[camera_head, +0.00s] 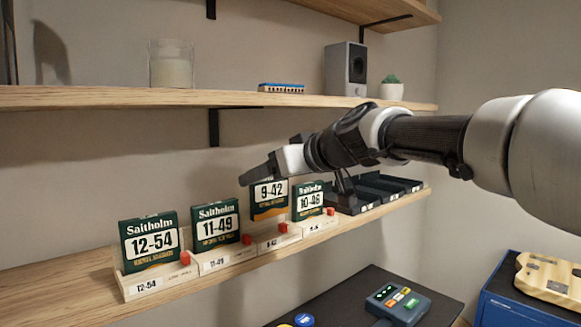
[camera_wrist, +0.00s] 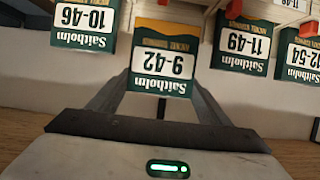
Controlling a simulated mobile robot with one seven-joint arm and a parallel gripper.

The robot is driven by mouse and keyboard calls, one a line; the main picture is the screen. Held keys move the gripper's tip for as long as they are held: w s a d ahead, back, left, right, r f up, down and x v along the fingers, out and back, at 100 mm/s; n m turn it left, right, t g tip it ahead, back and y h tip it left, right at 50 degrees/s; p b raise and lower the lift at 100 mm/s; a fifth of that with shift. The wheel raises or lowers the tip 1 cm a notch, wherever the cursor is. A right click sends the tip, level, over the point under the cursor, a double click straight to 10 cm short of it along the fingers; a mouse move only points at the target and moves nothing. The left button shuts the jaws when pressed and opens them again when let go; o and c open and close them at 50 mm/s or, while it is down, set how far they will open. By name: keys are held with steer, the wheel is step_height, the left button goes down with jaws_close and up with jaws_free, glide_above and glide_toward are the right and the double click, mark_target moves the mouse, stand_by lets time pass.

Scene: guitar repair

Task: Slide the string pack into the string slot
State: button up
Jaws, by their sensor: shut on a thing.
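The 9-42 string pack (camera_head: 268,200), dark green with a white label and an orange lower band, is upright and sits higher than the neighbouring packs. Its lower edge appears just above the pale wooden slot labelled 9-42 (camera_head: 271,243). My gripper (camera_head: 252,177) is shut on this pack near its upper part, reaching in from the right. In the wrist view the pack (camera_wrist: 163,63) appears upside down between my gripper's fingers (camera_wrist: 162,82). The exact gap between pack and slot is hard to tell.
Packs 12-54 (camera_head: 151,242) and 11-49 (camera_head: 215,226) stand in slots to the left. Pack 10-46 (camera_head: 309,202) stands close on the right. Small red blocks (camera_head: 283,228) sit at the slots. Black trays (camera_head: 385,187) lie farther right. A higher shelf (camera_head: 120,97) runs above.

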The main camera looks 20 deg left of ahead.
mark_target(272, 194)
steer(key=shift+w+a+r+p, duration=0.1)
steer(key=shift+a+r+p, duration=0.05)
steer(key=shift+a+p, duration=0.15)
steer(key=shift+a+f+b, duration=0.1)
steer(key=shift+f+b, duration=0.65)
steer(key=shift+f, duration=0.05)
steer(key=shift+f+b, duration=1.65)
steer(key=shift+b, duration=0.35)
steer(key=o, duration=1.2)
